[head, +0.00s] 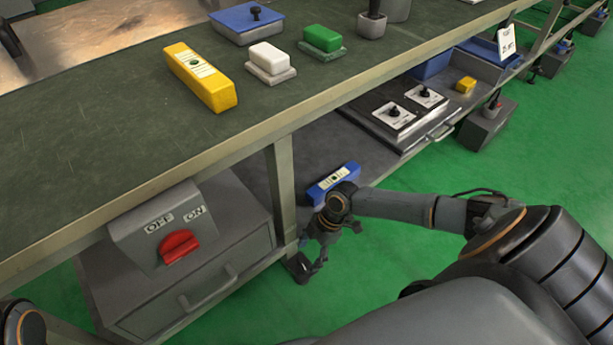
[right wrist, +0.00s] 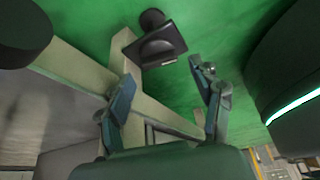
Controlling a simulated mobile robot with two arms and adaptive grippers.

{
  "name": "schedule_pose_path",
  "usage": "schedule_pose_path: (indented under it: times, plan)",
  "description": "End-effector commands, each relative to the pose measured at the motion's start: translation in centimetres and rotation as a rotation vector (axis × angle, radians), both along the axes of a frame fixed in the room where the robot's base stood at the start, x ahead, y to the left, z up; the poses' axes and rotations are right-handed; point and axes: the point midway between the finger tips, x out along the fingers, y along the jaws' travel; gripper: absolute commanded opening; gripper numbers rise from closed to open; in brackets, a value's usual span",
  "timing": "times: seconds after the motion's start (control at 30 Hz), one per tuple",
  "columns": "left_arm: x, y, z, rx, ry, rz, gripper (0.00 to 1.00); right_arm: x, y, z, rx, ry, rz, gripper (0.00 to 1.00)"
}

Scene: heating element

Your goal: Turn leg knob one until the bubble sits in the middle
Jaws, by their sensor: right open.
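The yellow spirit level (head: 218,92) lies on the bench top in the head view; its vial shows green, but the bubble is too small to place. A blue level (head: 334,183) lies on the lower shelf. A dark foot with a black knob (right wrist: 152,19) and a flat plate stands at the bench leg in the right wrist view; I cannot tell which number it bears. My right gripper (head: 322,250) is low beside the front bench leg. Its fingers (right wrist: 163,78) are apart and empty, with the foot just beyond their tips. My left gripper is out of view.
The bench leg (head: 282,185) stands close left of my right gripper. A grey cabinet with a red OFF/ON switch (head: 178,246) is further left. The lower shelf carries a drawer unit with black knobs (head: 395,113).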

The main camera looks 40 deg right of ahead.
Motion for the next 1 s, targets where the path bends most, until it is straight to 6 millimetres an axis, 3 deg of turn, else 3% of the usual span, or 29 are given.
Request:
schedule_pose_path:
  times: [0.1, 0.33, 1.0]
  plan:
    - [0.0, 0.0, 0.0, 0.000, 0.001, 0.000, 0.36, 0.1, -0.9, 2.0, -0.002, -0.009, 0.001, 0.72]
    - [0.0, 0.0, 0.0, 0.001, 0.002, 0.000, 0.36, -0.3, -1.6, 3.9, -0.001, -0.001, 0.001, 0.72]
    - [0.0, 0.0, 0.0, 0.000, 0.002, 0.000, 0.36, -0.4, -1.7, 4.1, 0.000, 0.003, 0.001, 0.72]
